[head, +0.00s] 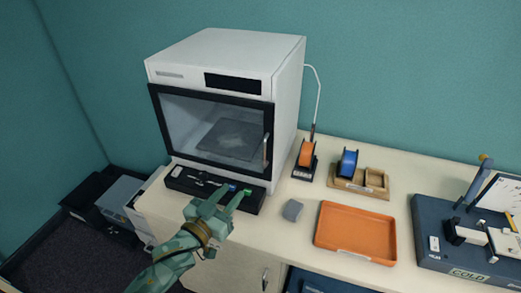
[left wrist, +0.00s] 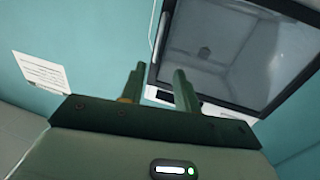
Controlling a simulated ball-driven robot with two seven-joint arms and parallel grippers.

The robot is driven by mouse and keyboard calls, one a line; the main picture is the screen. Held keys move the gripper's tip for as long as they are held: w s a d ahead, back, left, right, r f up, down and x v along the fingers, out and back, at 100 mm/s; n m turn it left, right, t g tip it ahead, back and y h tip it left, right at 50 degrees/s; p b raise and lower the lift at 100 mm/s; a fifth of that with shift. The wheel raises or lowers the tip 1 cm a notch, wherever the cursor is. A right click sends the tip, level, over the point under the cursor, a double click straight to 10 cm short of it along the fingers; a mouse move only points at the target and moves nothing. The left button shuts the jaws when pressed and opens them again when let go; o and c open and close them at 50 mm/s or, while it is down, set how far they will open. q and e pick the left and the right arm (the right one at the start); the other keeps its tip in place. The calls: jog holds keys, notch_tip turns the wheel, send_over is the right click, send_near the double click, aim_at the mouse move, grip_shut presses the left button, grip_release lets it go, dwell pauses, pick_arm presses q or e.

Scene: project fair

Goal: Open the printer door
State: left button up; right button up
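The white printer (head: 225,55) stands on the bench at the left in the head view. Its black-framed glass door (head: 213,125) looks closed, with a vertical metal handle (head: 266,150) at its right edge. The door (left wrist: 240,50) also shows in the left wrist view, with its handle at the frame's edge. My left gripper (head: 228,200) is in front of the printer, below and left of the handle. Its two fingers (left wrist: 160,85) are apart with nothing between them, and it is not touching the handle. My right gripper is not in view.
A black tool tray (head: 250,203) lies before the printer. A grey block (head: 292,210), an orange tray (head: 355,232), orange (head: 306,153) and blue (head: 347,163) spools and a blue station (head: 440,262) stand to the right.

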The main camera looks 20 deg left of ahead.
pick_arm(q)
jog(key=b+x, duration=0.1)
jog(key=x, duration=1.5)
jog(key=shift+r, duration=0.35)
jog(key=shift+s, duration=0.1)
grip_shut()
